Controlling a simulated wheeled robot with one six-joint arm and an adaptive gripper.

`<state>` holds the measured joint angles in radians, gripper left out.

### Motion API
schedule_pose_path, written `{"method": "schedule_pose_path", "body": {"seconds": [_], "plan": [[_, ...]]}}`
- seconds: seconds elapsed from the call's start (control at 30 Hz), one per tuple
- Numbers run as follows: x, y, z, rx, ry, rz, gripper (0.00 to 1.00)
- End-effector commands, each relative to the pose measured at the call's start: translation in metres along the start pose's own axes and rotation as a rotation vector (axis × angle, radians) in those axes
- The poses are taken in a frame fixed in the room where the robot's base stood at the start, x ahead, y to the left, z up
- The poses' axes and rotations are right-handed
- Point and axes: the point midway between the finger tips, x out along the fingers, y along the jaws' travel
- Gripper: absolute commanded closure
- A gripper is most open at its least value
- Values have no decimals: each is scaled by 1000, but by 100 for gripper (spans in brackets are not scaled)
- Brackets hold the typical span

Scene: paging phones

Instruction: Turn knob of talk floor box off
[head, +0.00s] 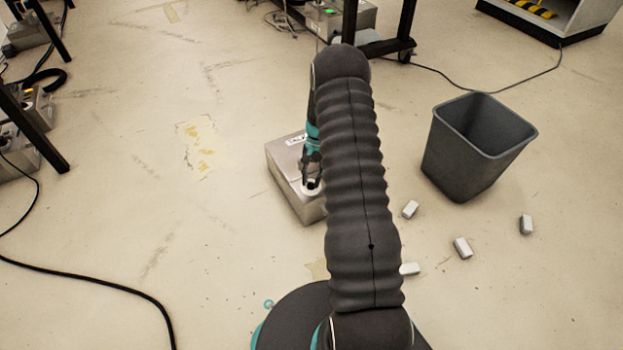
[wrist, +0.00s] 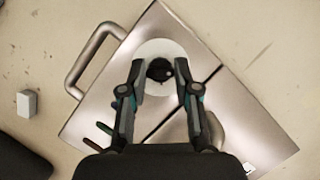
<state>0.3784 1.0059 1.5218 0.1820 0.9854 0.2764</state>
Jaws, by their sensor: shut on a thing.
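The talk floor box (head: 281,164) is a silver metal box on the floor, left of my arm, with a small white label whose text I cannot read clearly. My arm hides its right side. In the wrist view the box top (wrist: 215,75) fills the middle, with a metal handle (wrist: 75,72) at its left. A dark round knob (wrist: 158,70) sits on a pale disc (wrist: 155,50). My gripper (wrist: 159,75) points down at the box with one finger on each side of the knob, shut on it. It also shows in the head view (head: 312,184).
A dark grey bin (head: 475,150) stands to the right. Several small white blocks (head: 462,248) lie on the floor near it. Black cables (head: 90,273) run across the floor at left. Another metal box (head: 345,18) with a green light is at the back. Open floor lies at left.

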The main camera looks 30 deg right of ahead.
Motion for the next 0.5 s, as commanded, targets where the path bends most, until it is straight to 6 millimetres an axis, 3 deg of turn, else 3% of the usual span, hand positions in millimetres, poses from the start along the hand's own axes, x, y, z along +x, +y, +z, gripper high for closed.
{"method": "schedule_pose_path", "body": {"seconds": [0.5], "plan": [[1, -1, 0, -47, -1, 19, 100]]}}
